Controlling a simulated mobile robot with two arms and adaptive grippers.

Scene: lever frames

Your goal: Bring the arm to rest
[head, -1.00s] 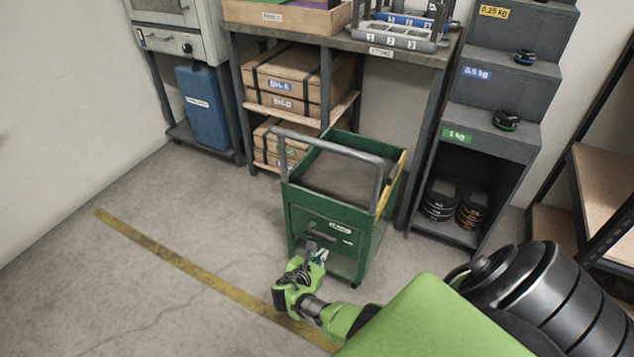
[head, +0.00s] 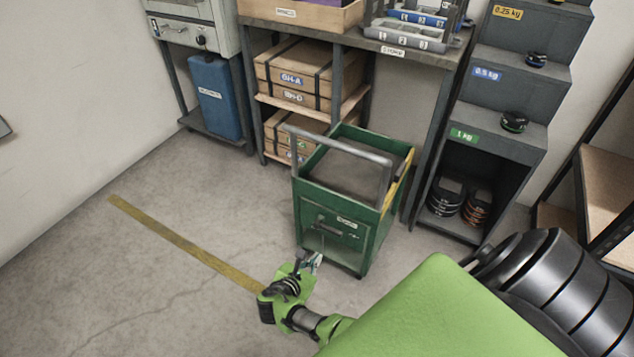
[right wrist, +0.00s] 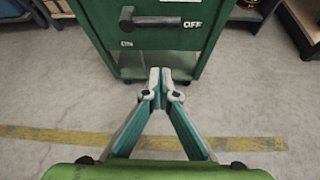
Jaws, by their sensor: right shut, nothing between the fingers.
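My right gripper (head: 312,262) is shut and empty in front of the green cart, low over the floor. In the right wrist view the lever (right wrist: 150,20) lies sideways, pointing at a label that reads OFF. The fingertips are apart from the lever. My left gripper does not show.
A workbench (head: 400,48) with trays and wooden boxes stands behind the cart. A stepped grey weight rack (head: 497,140) is to its right, and a blue container (head: 214,97) at back left. A yellow floor line (head: 185,245) crosses the open floor at left.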

